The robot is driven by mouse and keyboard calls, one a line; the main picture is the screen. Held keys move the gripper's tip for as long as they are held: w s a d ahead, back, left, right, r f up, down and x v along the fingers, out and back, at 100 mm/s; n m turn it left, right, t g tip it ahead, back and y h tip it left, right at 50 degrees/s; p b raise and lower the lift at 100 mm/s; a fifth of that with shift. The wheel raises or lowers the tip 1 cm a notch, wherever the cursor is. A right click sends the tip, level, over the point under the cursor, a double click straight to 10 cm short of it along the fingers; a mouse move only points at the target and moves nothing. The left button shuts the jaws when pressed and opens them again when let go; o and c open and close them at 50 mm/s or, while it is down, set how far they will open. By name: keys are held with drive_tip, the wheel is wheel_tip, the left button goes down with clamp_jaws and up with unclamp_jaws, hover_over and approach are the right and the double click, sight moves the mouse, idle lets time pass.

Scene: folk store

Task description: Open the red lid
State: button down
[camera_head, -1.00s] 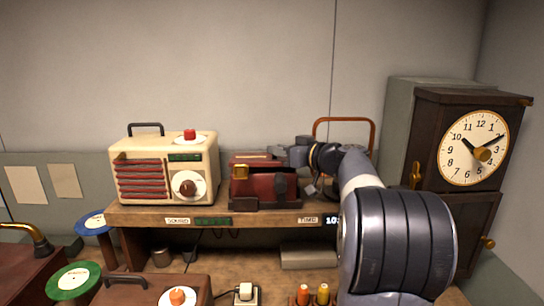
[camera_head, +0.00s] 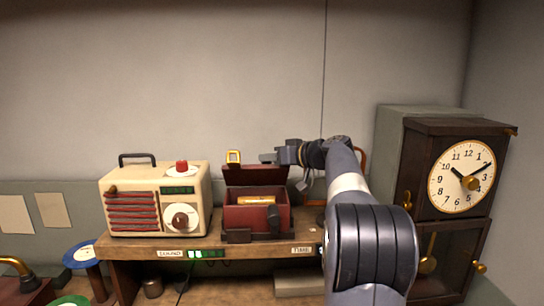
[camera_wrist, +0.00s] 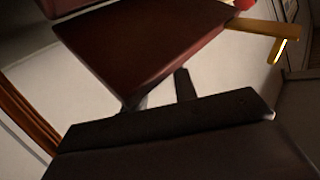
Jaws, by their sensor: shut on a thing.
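The red lid (camera_head: 252,175) belongs to a dark red box (camera_head: 243,218) on the shelf. It is tilted up, with its gold clasp (camera_head: 233,157) at the top left, and the box's inside shows. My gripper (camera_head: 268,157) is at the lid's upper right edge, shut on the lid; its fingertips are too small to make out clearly. In the wrist view, a dark red panel (camera_wrist: 150,45), likely the lid, fills the upper middle, and a gold piece (camera_wrist: 262,32) juts out at the upper right.
A cream radio (camera_head: 130,210) stands just left of the box on the wooden shelf (camera_head: 225,252). A dark wooden clock (camera_head: 420,170) stands on the right, beyond my arm. The wall behind is bare.

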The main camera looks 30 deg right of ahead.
drive_tip(key=shift+w+d+r, duration=0.1)
drive_tip(key=shift+d+r, duration=0.05)
drive_tip(key=shift+r, duration=0.05)
idle(0.3)
drive_tip(key=c, duration=1.1)
unclamp_jaws()
drive_tip(key=shift+f, duration=0.15)
drive_tip(key=shift+c, duration=0.2)
drive_tip(key=shift+s+d, duration=0.2)
drive_tip(key=shift+s, duration=0.15)
drive_tip(key=b+v, duration=0.3)
drive_tip(key=v, duration=0.7)
drive_tip(key=shift+r, duration=0.25)
